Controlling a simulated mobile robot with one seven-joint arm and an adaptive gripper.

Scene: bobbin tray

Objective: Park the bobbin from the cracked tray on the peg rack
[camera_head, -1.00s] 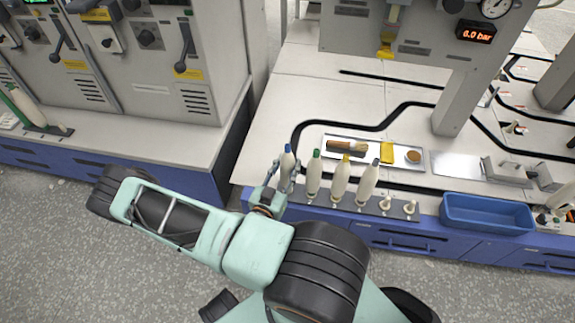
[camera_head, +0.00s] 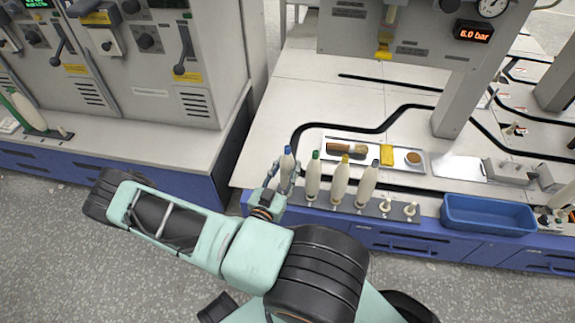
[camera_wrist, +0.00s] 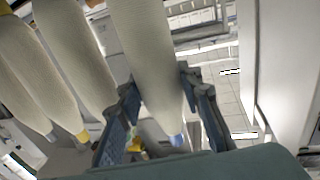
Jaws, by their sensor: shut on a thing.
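A cream bobbin with a blue tip (camera_head: 287,160) stands upright at the left end of the dark peg rack (camera_head: 330,208). My gripper (camera_head: 284,175) is shut on its body, with one finger on each side. In the wrist view the same bobbin (camera_wrist: 150,60) shows between the two fingers (camera_wrist: 160,112), its blue tip pointing down in the picture. The bobbin's foot is hidden, so I cannot tell whether it sits on a peg. I cannot make out a cracked tray.
Two bare pegs (camera_head: 398,208) are at the rack's right end. A metal tray (camera_head: 372,164) with a brush, a yellow cloth and a round item lies behind the bobbins. A blue bin (camera_head: 487,214) is at right.

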